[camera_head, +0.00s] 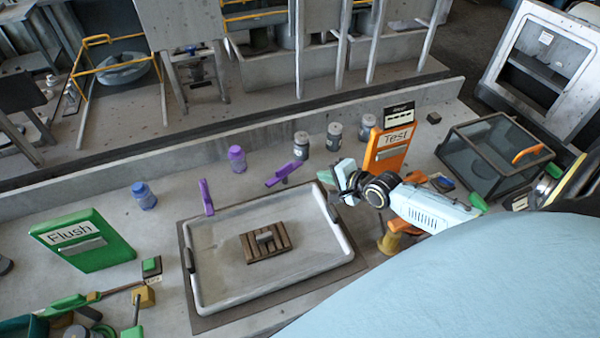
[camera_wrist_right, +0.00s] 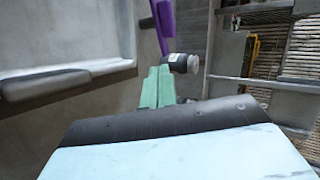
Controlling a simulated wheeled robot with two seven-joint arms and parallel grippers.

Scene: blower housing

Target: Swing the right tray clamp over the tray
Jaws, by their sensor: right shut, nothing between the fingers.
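The shallow tray (camera_head: 203,305) with a pale raised rim sits on a dark mat, with a slatted block inside. The right tray clamp (camera_head: 284,174) has a purple lever and lies slanted just behind the tray's far rim, clear of it. The left purple clamp (camera_head: 206,198) points down at the tray's far left corner. My right gripper (camera_head: 325,177) is shut and empty by the tray's far right corner, apart from and right of the right clamp. In the wrist view its green fingers (camera_wrist_right: 157,88) are together, with a purple lever (camera_wrist_right: 164,25) beyond them. My left gripper is out of view.
An orange Test sign (camera_head: 389,150) stands close behind my right gripper. Several small jars, including a grey one (camera_head: 301,145), stand behind the tray. A glass box (camera_head: 490,160) is at right, a green Flush sign (camera_head: 82,240) at left. A low wall runs along the back.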

